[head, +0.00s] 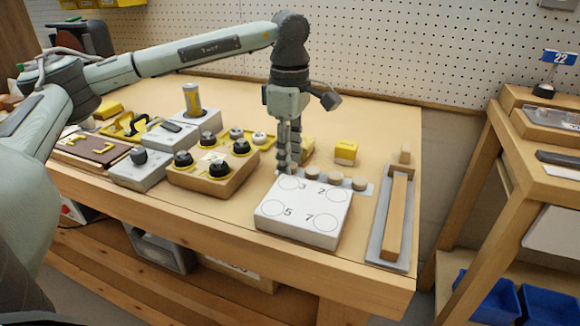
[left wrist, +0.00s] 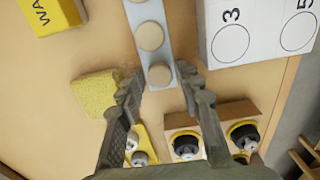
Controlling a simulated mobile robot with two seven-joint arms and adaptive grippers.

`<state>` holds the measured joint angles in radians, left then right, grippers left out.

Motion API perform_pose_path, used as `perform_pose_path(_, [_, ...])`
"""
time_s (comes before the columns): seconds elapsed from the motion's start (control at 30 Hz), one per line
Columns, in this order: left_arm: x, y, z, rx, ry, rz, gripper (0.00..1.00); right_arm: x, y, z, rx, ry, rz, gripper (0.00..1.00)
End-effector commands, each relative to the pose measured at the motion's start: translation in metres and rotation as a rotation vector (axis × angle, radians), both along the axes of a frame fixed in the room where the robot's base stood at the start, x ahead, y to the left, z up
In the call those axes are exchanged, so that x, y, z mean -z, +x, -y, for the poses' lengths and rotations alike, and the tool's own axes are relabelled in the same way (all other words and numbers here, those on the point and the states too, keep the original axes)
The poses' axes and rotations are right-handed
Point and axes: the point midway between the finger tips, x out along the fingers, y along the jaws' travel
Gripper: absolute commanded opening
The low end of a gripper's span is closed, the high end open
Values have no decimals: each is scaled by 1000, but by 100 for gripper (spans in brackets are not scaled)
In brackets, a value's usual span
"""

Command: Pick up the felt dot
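Pale beige felt dots sit in a row on a narrow grey strip (left wrist: 156,50) beside the white numbered board. In the head view three show, at the near-left (head: 312,172), middle (head: 336,178) and right (head: 359,184). My left gripper (head: 286,168) points down at the strip's left end and seems to hide another dot there. In the left wrist view the open left gripper (left wrist: 160,78) has the end felt dot (left wrist: 159,75) between its fingertips, with gaps on both sides. A second dot (left wrist: 149,36) lies further along the strip. My right gripper is out of view.
The white board (head: 302,213) with numbered circles stands in front of the strip. A yellow sponge (left wrist: 93,94) and a yellow box (head: 345,152) lie behind it. A wooden block with black knobs (head: 212,178) is at left. A grey tray with a wooden bar (head: 396,215) is at right.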

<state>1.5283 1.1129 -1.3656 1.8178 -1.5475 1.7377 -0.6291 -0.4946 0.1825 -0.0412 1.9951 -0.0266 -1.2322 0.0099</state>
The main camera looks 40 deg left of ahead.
Motion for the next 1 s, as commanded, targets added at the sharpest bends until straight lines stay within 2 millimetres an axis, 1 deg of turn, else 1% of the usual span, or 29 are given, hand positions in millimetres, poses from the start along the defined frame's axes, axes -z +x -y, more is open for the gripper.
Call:
perform_pose_path(0.13, [0, 0, 0, 0, 0, 0, 34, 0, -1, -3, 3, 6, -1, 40])
perform_pose_path(0.3, [0, 0, 0, 0, 0, 1, 13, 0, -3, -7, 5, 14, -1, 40])
perform_pose_path(0.6, [-1, 0, 0, 0, 0, 1, 13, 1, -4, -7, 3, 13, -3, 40])
perform_pose_path(0.73, [-6, 1, 0, 0, -1, 2, 13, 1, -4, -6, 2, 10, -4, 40])
perform_pose_path(0.87, [-19, 1, 0, 0, 0, 4, 13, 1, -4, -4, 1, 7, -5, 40])
perform_pose_path(1.0, [-45, 1, 1, 2, -2, 5, 13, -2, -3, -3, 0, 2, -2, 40])
